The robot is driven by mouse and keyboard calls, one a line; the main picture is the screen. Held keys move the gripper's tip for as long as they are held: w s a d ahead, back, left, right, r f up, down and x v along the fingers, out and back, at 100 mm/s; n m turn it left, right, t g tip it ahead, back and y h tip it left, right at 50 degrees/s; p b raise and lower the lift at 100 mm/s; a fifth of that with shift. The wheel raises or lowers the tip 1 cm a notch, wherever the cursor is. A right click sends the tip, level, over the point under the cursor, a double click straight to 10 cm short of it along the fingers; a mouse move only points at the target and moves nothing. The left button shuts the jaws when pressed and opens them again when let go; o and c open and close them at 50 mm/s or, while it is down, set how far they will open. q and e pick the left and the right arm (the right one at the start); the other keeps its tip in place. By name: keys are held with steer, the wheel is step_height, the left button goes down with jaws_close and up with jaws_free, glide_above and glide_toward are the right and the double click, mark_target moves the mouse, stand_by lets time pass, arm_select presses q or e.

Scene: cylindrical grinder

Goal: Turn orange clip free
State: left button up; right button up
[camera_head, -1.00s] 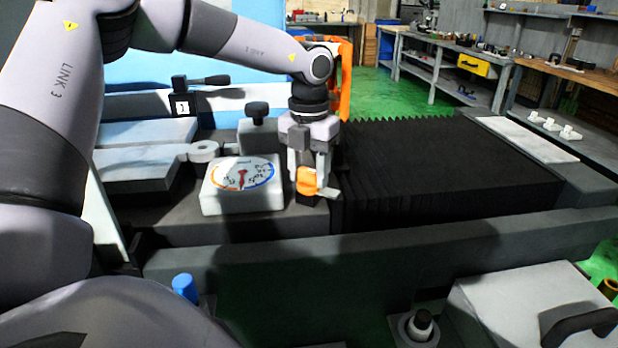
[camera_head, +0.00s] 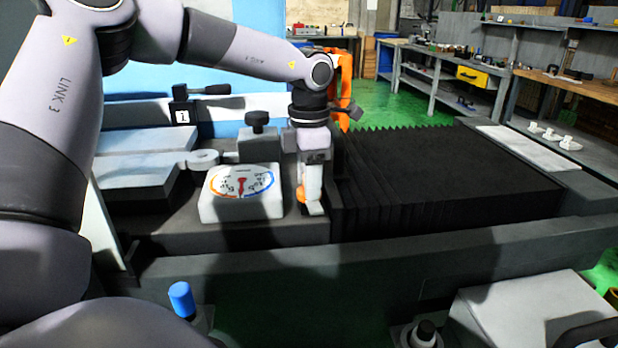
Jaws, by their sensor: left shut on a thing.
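The orange clip (camera_head: 302,194) sits at the right of the white dial block (camera_head: 241,207), on the machine's dark bed. My left gripper (camera_head: 309,190) points straight down and is shut on the clip. Its fingers hide part of the clip, so only an orange edge shows at their left. A pale end (camera_head: 314,208) shows just below the fingers. I cannot tell whether it belongs to the clip or a finger. My right gripper is not in view.
The dial has a red pointer. A black knob (camera_head: 257,120) stands behind it. Black pleated bellows (camera_head: 440,180) lie to the right of my gripper. A long dark rail (camera_head: 400,262) runs in front. A blue knob (camera_head: 181,299) stands nearer, at the lower left.

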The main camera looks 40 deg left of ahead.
arm_select(q)
steer(key=shift+w+r+m, duration=0.1)
steer(key=shift+m, duration=0.4)
steer(key=o, duration=1.1)
steer(key=shift+c, duration=0.2)
steer(key=shift+r+p, duration=0.3)
steer(key=shift+r, duration=3.25)
